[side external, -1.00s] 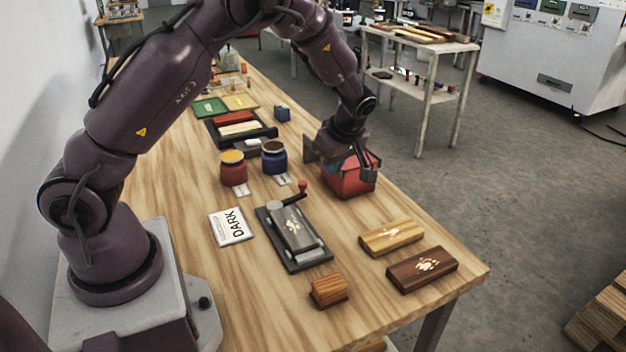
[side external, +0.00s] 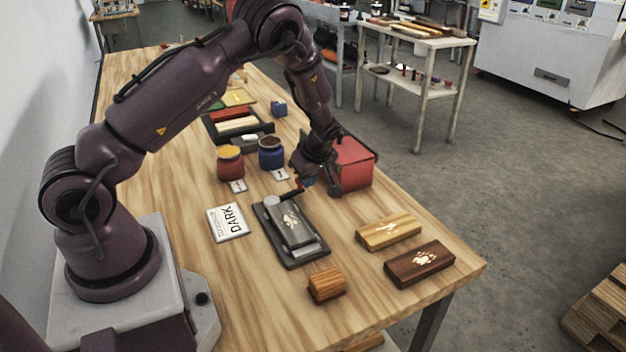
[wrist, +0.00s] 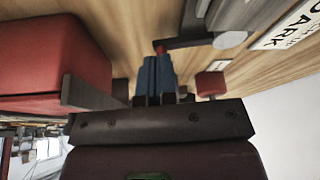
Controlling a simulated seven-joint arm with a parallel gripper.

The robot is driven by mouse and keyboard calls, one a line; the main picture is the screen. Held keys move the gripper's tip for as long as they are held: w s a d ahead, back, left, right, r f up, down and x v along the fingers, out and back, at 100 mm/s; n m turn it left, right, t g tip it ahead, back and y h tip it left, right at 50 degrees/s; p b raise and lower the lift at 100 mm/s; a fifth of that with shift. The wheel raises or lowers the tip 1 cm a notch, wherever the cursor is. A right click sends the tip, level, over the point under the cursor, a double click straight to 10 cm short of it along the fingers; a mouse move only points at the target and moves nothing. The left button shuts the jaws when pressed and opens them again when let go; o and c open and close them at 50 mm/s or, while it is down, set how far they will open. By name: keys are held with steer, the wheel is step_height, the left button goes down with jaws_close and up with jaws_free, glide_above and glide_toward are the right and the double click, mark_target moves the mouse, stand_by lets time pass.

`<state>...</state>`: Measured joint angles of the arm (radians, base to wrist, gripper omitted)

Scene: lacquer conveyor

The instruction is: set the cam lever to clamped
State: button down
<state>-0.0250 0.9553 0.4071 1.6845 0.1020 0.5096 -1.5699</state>
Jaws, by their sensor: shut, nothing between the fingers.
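The dark clamp fixture (side external: 292,262) lies on the bench holding a grey block with a pale paw-like inlay (side external: 291,222). Its cam lever (side external: 287,196) runs from a round grey pivot at the fixture's far end toward the upper right. Its red knob (wrist: 160,48) shows in the wrist view just beyond my fingertips; whether they touch cannot be told. My gripper (side external: 308,183) is shut and empty, low beside the knob; it also shows in the wrist view (wrist: 155,75) with blue fingertips together. It partly hides the knob in the side view.
A red box (side external: 356,165) stands close behind my gripper. A red jar (side external: 230,163) and blue jar (side external: 271,153) stand left of it. A DARK card (side external: 228,222) lies left of the fixture. Inlaid wood blocks (side external: 388,232) (side external: 420,264) and a small wooden piece (side external: 327,285) lie nearer.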

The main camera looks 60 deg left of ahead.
steer(key=shift+w+a+n, duration=0.1)
steer(key=shift+a+n, duration=0.35)
steer(key=shift+n, duration=0.15)
stand_by(0.3)
steer(key=a+n+g, duration=0.1)
steer(key=a+n, duration=0.1)
steer(key=shift+n+h, duration=0.3)
steer(key=a+n, duration=0.1)
steer(key=n, duration=0.1)
steer(key=s+a+n+g+h, duration=0.1)
steer(key=a+n, duration=0.1)
steer(key=shift+g, duration=0.3)
steer(key=n, duration=0.1)
steer(key=s+a+n+h, duration=0.1)
steer(key=n, duration=0.1)
steer(key=s+a+n, duration=0.1)
steer(key=n, duration=0.1)
steer(key=shift+a+g+h, duration=0.2)
steer(key=shift+g+h, duration=0.1)
steer(key=shift+g, duration=0.1)
steer(key=shift+s+a+n+h, duration=0.35)
steer(key=shift+s+n, duration=0.2)
steer(key=shift+n, duration=0.35)
steer(key=shift+s+a+n+h, duration=0.35)
steer(key=shift+s+n, duration=0.2)
steer(key=shift+n, duration=0.35)
steer(key=v, duration=1.3)
